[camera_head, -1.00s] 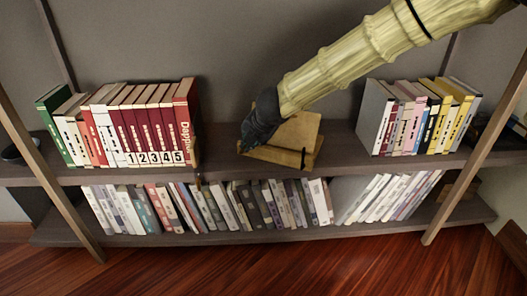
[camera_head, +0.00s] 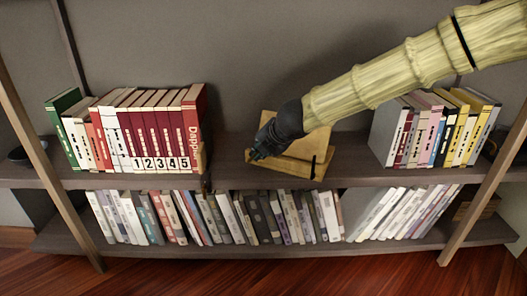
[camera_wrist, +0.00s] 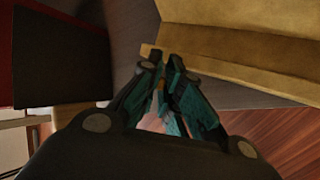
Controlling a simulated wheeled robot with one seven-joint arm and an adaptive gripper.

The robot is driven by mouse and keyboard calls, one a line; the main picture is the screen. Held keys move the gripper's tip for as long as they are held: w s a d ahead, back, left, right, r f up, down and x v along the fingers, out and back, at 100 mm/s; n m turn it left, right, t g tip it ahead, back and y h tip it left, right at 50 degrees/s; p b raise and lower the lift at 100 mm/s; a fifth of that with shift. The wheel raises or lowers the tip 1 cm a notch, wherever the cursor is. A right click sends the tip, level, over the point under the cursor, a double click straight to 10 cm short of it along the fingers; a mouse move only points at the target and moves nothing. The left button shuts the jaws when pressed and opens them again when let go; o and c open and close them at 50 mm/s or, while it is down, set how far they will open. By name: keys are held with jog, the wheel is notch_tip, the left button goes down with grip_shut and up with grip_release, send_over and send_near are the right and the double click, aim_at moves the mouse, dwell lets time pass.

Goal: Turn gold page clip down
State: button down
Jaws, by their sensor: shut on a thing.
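A tan wooden book stand (camera_head: 300,138) with a front ledge stands on the upper shelf. A small dark clip (camera_head: 314,168) shows at the right of its ledge. My gripper (camera_head: 256,154) is at the left end of the ledge and hides that part in the head view. In the wrist view, its teal-and-black fingers (camera_wrist: 163,66) are closed together by the ledge (camera_wrist: 245,50). A small gold-orange piece (camera_wrist: 161,85), seemingly the gold page clip, shows between the fingers. Its exact shape and tilt are hidden.
Books numbered 1 to 5 and a red book (camera_head: 194,125) stand left of the stand. A grey book (camera_head: 388,135) begins another row at right. The lower shelf holds many leaning books.

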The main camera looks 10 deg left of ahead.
jog(key=c, duration=1.6)
grip_release()
jog(key=shift+r, duration=0.1)
jog(key=v, duration=1.1)
jog(key=shift+s+d+r, duration=0.2)
jog(key=shift+s+r, duration=0.05)
